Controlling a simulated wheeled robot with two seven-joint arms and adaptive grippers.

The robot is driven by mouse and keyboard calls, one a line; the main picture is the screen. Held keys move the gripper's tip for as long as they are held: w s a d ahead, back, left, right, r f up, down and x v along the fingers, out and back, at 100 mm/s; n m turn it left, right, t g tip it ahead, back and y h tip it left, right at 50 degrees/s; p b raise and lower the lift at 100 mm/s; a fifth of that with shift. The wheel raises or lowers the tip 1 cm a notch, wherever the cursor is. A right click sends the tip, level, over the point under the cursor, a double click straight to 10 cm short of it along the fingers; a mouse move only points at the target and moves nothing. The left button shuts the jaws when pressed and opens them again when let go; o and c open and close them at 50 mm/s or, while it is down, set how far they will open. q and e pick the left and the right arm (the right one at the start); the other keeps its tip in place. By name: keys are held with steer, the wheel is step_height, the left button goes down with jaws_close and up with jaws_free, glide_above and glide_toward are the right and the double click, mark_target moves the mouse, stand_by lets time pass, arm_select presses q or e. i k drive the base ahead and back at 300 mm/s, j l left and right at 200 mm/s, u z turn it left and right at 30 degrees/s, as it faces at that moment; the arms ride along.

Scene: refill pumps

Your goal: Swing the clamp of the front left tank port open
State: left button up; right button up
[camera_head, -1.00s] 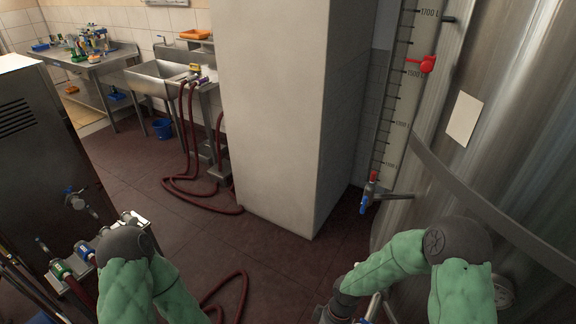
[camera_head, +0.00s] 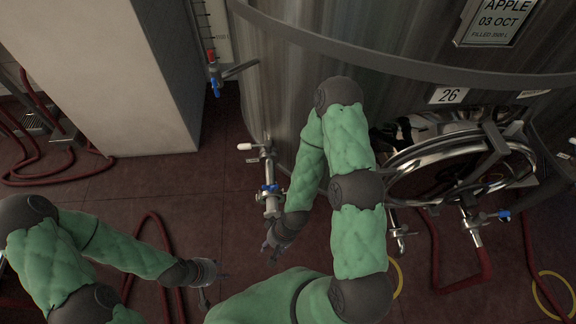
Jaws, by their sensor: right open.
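A steel port fitting (camera_head: 268,200) with a blue clamp or lever stands low at the left front of the big tank (camera_head: 290,70). A valve with a white-tipped handle (camera_head: 245,147) sits just behind it. My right gripper (camera_head: 268,252) is open, just below the fitting's near end in the picture; I cannot tell whether it touches. The clamp's exact state is too small to tell. My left gripper (camera_head: 216,291) is open and empty over the floor, left of the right gripper.
Right of my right arm are a round steel manway (camera_head: 450,165), another port with a blue handle (camera_head: 472,222) and a red hose (camera_head: 480,265). More red hose (camera_head: 160,240) lies on the floor at left. A pale pillar (camera_head: 130,70) stands behind.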

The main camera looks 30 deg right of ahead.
mark_target(276, 193)
steer(key=k+z, duration=0.1)
steer(key=z, duration=0.6)
